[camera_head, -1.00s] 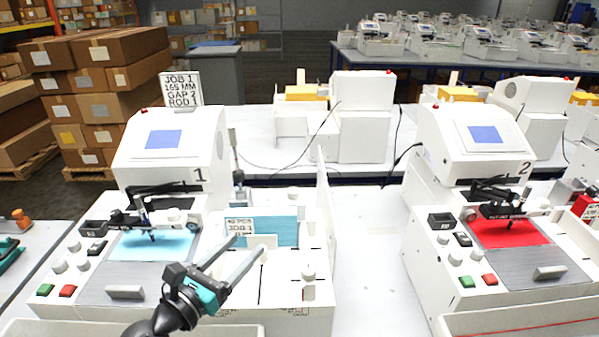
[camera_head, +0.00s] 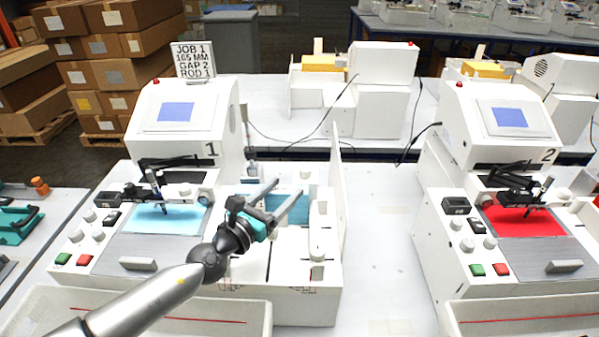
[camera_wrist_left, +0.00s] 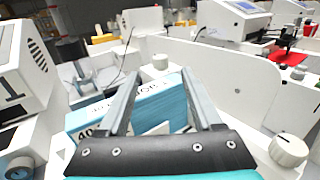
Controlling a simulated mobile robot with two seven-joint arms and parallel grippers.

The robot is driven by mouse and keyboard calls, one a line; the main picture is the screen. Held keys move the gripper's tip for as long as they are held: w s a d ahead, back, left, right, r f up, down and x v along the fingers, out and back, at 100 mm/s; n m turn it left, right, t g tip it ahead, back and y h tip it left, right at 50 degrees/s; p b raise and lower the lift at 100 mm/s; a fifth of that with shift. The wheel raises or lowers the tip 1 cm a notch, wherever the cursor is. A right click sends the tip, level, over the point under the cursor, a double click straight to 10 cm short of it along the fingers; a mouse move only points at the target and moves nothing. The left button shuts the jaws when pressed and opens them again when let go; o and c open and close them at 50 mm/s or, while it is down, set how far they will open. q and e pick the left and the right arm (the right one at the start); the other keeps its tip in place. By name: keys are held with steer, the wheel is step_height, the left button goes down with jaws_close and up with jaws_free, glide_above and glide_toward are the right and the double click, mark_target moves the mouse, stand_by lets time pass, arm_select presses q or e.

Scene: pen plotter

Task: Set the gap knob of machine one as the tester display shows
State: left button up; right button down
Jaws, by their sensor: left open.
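Machine one (camera_head: 190,90) is a white housing marked 1 with a blue screen (camera_head: 175,112). Several unlabelled white knobs sit on its front left panel, one of them here (camera_head: 98,236). Another white knob (camera_head: 317,255) stands at the right of its paper bay and shows in the left wrist view (camera_wrist_left: 289,150). I cannot tell which is the gap knob. A small dark box (camera_head: 106,199) on the left panel may be the tester display; its reading is too small. My left gripper (camera_head: 290,188) is open and empty over the bay, with a blue paper stack (camera_wrist_left: 160,108) beyond its fingers.
A sign (camera_head: 193,60) on machine one reads JOB 1, 165 MM, GAP 2, ROD 1. A white upright panel (camera_head: 337,200) bounds the bay on the right. Machine two (camera_head: 500,120), with red paper, stands further right. Bare table (camera_head: 385,240) lies between them.

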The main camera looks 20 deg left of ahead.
mark_target(302, 173)
arm_select(q)
steer(key=shift+b+x, duration=0.3)
steer(key=shift+x, duration=3.25)
steer(key=shift+f, duration=0.1)
jaws_close()
